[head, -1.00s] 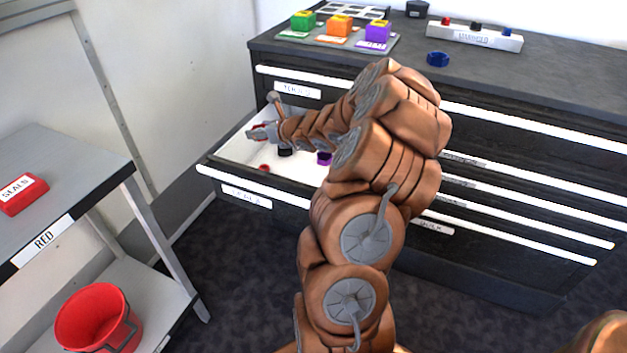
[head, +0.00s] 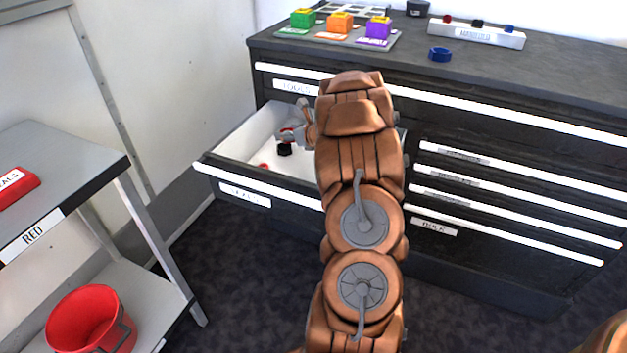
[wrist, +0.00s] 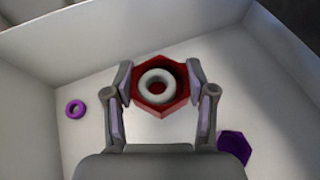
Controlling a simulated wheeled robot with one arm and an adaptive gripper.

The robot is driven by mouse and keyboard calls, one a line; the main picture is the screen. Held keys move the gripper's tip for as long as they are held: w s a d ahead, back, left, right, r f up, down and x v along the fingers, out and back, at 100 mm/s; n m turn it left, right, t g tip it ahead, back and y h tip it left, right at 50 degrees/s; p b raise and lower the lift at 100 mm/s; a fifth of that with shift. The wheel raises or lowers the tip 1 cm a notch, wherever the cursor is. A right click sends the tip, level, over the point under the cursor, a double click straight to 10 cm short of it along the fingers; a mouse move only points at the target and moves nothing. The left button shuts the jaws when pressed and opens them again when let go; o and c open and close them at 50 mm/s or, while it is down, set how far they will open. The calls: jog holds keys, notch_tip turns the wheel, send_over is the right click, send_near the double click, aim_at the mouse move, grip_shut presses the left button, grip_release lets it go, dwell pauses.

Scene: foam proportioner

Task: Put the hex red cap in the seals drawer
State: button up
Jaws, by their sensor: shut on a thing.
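The hex red cap (wrist: 178,101) is between my gripper's fingers (wrist: 160,88) in the wrist view, with a pale ring at its centre. My gripper is shut on it. In the head view my gripper (head: 291,134) is over the open seals drawer (head: 232,146), with a bit of red at its tip. The drawer has white inner walls and a label on its front. I cannot tell how high the cap is above the drawer floor.
The wrist view shows a purple ring (wrist: 75,108) and a purple hex piece (wrist: 233,147) on the drawer floor. A black piece (head: 284,150) and a small red piece (head: 264,166) also show in the drawer. A table with a red bucket (head: 88,318) stands left.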

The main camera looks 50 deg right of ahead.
aim_at(293, 164)
jog(key=shift+s+d+f, duration=0.1)
jog(key=shift+d+f, duration=0.55)
jog(key=shift+f+b, duration=0.9)
jog(key=shift+f, duration=3.95)
jog(key=shift+f, duration=0.2)
jog(key=o, duration=1.2)
jog(key=shift+r, duration=0.15)
jog(key=shift+r, duration=0.1)
jog(key=shift+v, duration=3.7)
